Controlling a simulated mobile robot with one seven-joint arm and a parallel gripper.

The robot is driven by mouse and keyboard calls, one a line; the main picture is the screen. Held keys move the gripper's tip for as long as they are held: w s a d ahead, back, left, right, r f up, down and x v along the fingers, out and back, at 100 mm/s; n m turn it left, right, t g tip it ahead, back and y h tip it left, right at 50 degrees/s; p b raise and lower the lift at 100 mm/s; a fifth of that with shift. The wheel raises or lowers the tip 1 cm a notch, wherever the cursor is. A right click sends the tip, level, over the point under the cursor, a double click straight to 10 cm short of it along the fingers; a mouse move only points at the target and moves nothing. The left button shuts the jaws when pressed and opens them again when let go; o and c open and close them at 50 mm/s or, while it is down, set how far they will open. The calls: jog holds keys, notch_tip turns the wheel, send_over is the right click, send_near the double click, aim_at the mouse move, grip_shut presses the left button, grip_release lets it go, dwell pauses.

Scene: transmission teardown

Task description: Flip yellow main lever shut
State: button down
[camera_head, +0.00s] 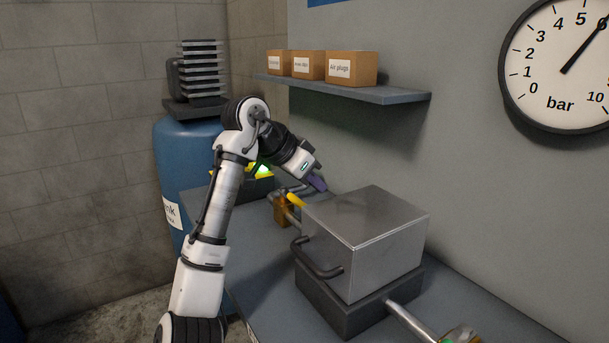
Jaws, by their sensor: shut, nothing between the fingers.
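The yellow main lever (297,199) sits on a brass valve (283,212) in the pipe line, to the left of the metal box. My gripper (317,184) is just above and to the right of the lever, its purple fingers shut with nothing between them. A small gap seems to show between the fingers and the lever, but I cannot tell whether they touch. The far end of the lever is close to the box's upper left corner. Part of the valve body is dark and hard to make out.
A grey metal box (375,215) with a dark handle (313,262) stands on the bench (258,284). A shelf (350,90) with cardboard boxes (350,69) is above. A blue tank (175,160) stands at the left. A pressure gauge (565,70) hangs on the right wall.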

aim_at(297, 201)
jog(key=shift+s+a+f, duration=0.1)
jog(key=shift+a+f, duration=0.05)
jog(key=shift+f, duration=0.9)
jog(key=shift+s+a+f, duration=0.1)
jog(key=shift+a+f, duration=0.05)
jog(key=shift+f, duration=0.9)
